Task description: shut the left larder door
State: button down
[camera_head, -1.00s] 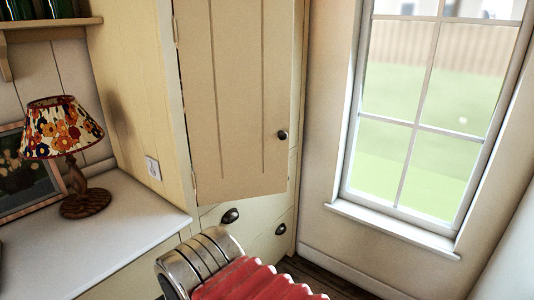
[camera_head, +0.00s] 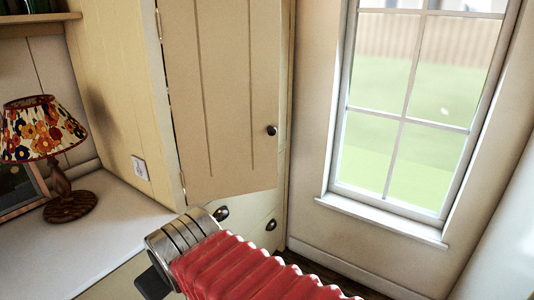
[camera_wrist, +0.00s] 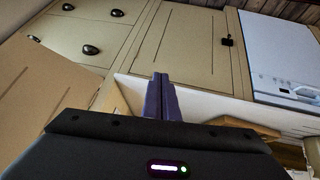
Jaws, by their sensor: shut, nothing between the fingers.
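The cream larder door (camera_head: 225,100) stands ajar in the head view, hinged on its left edge, its lower edge out in front of the drawers. Its dark round knob (camera_head: 271,130) is near the right edge. In the wrist view, a tan panel (camera_wrist: 45,85) at the left is probably this door. My gripper (camera_wrist: 160,80) shows there as two dark purple fingers pressed together and empty, to the right of that panel with no clear contact. In the head view my red-sleeved arm is below the door; the fingertips are out of sight.
Drawers with dark cup pulls (camera_head: 221,213) are below the door. A white worktop (camera_head: 110,215) with a flowered lamp (camera_head: 42,135) is at the left. A window (camera_head: 420,110) with a sill is at the right. The wrist view shows a cupboard door (camera_wrist: 190,45) and a white appliance (camera_wrist: 280,55).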

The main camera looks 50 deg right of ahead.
aim_at(264, 148)
jog(key=w+d+r+n+t+h, duration=0.1)
jog(key=w+d+n+t+h, duration=0.15)
jog(key=w+d, duration=0.65)
jog(key=w+d+r+n+t+h, duration=0.1)
jog(key=w+d+r+n+h, duration=0.15)
jog(key=d, duration=1.25)
jog(key=s+d+f+n+t+h, duration=0.1)
jog(key=s+d+n+t, duration=0.1)
jog(key=d, duration=0.7)
jog(key=s+d+f+n+t+h, duration=0.1)
jog(key=s+d+n+t+h, duration=0.1)
jog(key=d, duration=0.8)
jog(key=shift+s+d+n+t, duration=0.2)
jog(key=shift+s+n+t, duration=0.15)
jog(key=shift+s+n, duration=0.55)
jog(key=shift+w+f, duration=0.1)
jog(key=shift+w, duration=0.05)
jog(key=x, duration=1.4)
